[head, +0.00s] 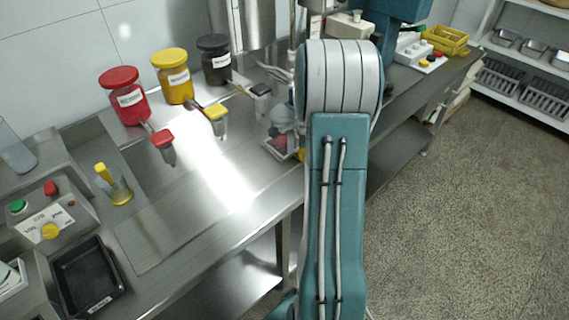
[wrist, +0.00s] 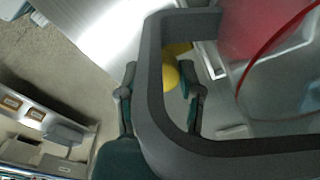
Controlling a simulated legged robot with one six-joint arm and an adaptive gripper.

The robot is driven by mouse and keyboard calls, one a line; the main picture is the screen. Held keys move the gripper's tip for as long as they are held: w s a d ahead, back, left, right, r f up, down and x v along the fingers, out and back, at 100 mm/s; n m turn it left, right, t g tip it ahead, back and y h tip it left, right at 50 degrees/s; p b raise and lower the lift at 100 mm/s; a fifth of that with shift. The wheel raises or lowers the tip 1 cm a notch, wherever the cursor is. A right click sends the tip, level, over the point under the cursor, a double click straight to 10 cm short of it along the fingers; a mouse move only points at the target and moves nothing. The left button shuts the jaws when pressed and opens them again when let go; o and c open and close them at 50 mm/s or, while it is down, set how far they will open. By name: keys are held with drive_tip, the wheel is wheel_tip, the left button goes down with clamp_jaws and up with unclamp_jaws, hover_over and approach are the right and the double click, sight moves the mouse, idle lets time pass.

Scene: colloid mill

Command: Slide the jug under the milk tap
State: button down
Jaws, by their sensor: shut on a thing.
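In the wrist view my gripper (wrist: 160,92) has its dark fingers on both sides of the jug's thick grey handle (wrist: 152,60) and is shut on it. The clear jug (wrist: 232,95) fills the right side there, with something red in or behind it. I cannot read which is milk.
The jars are red (head: 126,98), yellow (head: 174,78) and dark (head: 214,62).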

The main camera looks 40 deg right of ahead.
drive_tip(key=d, duration=0.6)
drive_tip(key=shift+f, duration=0.1)
drive_tip(key=shift+d, duration=0.1)
drive_tip(key=shift+d, duration=0.15)
drive_tip(key=shift+c, duration=1.3)
unclamp_jaws()
drive_tip(key=shift+d, duration=0.2)
